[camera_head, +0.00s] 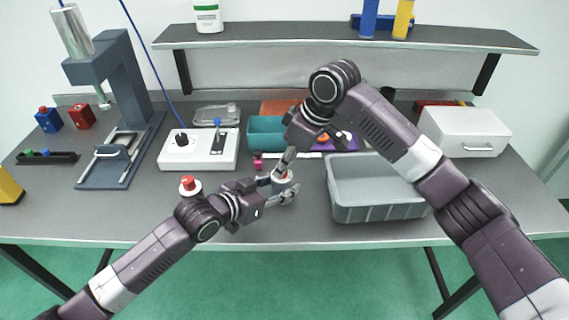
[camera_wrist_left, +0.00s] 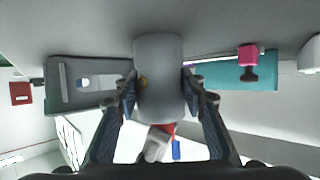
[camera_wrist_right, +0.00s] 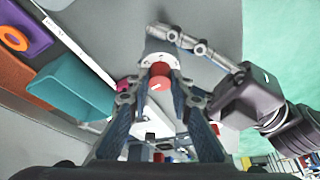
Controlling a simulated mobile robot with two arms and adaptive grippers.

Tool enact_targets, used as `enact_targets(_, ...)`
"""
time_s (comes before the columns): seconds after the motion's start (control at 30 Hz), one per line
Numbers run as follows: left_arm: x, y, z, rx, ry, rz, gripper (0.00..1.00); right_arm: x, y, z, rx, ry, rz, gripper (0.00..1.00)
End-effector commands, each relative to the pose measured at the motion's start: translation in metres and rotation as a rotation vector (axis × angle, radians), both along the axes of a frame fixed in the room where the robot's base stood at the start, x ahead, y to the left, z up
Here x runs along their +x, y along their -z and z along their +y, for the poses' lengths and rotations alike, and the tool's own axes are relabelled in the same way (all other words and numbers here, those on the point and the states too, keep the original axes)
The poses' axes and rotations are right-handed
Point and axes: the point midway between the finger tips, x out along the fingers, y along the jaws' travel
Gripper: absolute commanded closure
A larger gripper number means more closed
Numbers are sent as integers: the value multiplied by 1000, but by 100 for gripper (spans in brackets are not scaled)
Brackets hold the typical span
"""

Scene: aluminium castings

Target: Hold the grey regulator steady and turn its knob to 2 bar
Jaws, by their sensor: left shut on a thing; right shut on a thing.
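The grey regulator (camera_wrist_left: 160,75) is a rounded grey body between the fingers of my left gripper (camera_head: 283,190), which is shut on it just above the table. In the right wrist view the regulator has a white scale ring (camera_wrist_right: 165,61) and a red knob (camera_wrist_right: 160,76) with a pale line on its face. My right gripper (camera_wrist_right: 158,88) comes from above and is shut on the red knob, one finger on each side. In the head view the knob is mostly hidden by the right fingers. The scale marks are too small to read.
A grey bin (camera_head: 375,212) stands right of the grippers, a teal bin (camera_head: 266,138) behind them. A white switch box (camera_head: 172,158) and a press (camera_head: 120,130) stand left. A red button (camera_head: 190,184) is close to my left arm. The front table edge is clear.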

Motion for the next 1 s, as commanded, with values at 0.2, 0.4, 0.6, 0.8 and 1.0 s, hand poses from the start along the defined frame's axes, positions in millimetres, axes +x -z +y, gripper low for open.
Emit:
enact_targets(0.2, 0, 1, 0, 2, 0, 1, 95, -1, -1, 1, 2, 137, -2, 100)
enact_targets(0.4, 0, 1, 0, 3, 0, 2, 95, -1, -1, 1, 1, 218, -2, 100)
enact_targets(0.6, 0, 1, 0, 3, 0, 2, 95, -1, -1, 1, 2, 254, -1, 100)
enact_targets(0.8, 0, 1, 0, 2, 0, 2, 95, -1, -1, 1, 3, 260, -3, 100)
enact_targets(1.0, 0, 1, 0, 2, 0, 2, 95, -1, -1, 1, 3, 259, -2, 100)
